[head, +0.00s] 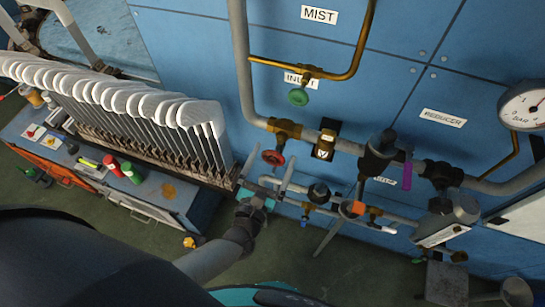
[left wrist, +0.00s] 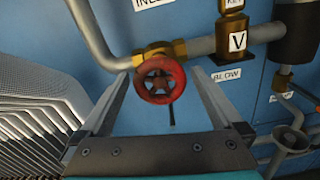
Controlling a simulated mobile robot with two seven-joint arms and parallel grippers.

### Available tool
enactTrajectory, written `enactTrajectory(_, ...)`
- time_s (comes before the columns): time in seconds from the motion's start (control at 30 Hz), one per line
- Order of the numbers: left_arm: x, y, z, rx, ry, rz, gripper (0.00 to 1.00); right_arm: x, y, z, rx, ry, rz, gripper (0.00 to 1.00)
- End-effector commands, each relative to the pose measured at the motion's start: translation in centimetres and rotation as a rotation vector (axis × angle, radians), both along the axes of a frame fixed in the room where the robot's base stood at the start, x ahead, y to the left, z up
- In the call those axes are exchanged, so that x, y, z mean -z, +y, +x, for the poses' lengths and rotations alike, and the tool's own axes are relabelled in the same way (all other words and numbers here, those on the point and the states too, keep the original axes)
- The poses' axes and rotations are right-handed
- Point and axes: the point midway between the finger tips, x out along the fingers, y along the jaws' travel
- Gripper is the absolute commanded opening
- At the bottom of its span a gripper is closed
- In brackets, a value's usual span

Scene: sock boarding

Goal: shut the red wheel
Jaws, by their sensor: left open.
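The red wheel (head: 273,158) is a small spoked handwheel on a brass valve (head: 286,129) in the pipe on the blue panel. In the left wrist view the red wheel (left wrist: 160,79) faces the camera, between and beyond the two fingers. My left gripper (head: 266,174) is open and empty, its fingers pointing up toward the wheel from just below. In the left wrist view the gripper (left wrist: 160,88) has one finger on each side of the wheel; I see no contact. The right gripper is not in view.
A green wheel (head: 298,97) sits above on a brass pipe. A row of white sock boards (head: 130,100) stands left of my gripper. Grey pipes, black fittings and a purple-handled valve (head: 407,175) lie to the right. A gauge (head: 524,106) is at far right.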

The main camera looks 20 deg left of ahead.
Motion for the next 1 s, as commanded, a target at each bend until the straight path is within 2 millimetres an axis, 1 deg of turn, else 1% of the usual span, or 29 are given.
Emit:
enactTrajectory(0.17, 0.00, -0.01, -0.01, 0.000, 0.000, 0.000, 0.99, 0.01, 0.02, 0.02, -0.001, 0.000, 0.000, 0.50)
enactTrajectory(0.87, 0.00, 0.00, -0.05, 0.000, 0.000, 0.000, 0.20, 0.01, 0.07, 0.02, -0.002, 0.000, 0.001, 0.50)
enactTrajectory(1.0, 0.00, 0.00, -0.06, 0.000, 0.000, 0.004, 0.20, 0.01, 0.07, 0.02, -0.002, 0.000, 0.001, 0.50)
